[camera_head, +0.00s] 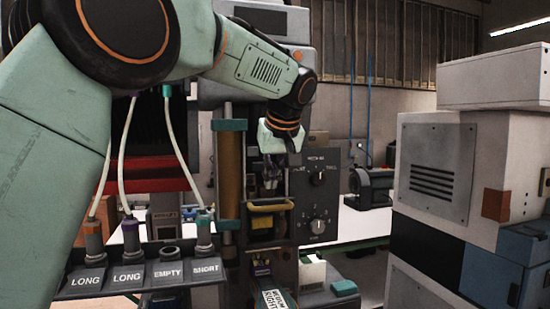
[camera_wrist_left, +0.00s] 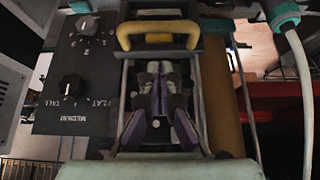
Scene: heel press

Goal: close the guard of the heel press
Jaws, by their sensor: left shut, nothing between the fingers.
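The heel press stands at the centre of the head view. Its guard has a yellow handle (camera_head: 269,207) and a dark frame; the handle also shows at the top of the left wrist view (camera_wrist_left: 158,36). My left gripper (camera_head: 271,183) hangs from my arm in front of the press, just above the handle in the head view. In the left wrist view its purple-grey fingers (camera_wrist_left: 160,72) are together and empty, pointing toward the handle with a small gap in the picture. Whether they touch the guard I cannot tell. My right gripper is not in view.
A control panel (camera_head: 318,197) with two knobs stands right of the handle. A rack (camera_head: 140,276) labelled LONG, LONG, EMPTY and SHORT is at lower left, with pale hoses (camera_head: 181,146) rising from it. Large pale cabinets (camera_head: 455,180) stand at the right.

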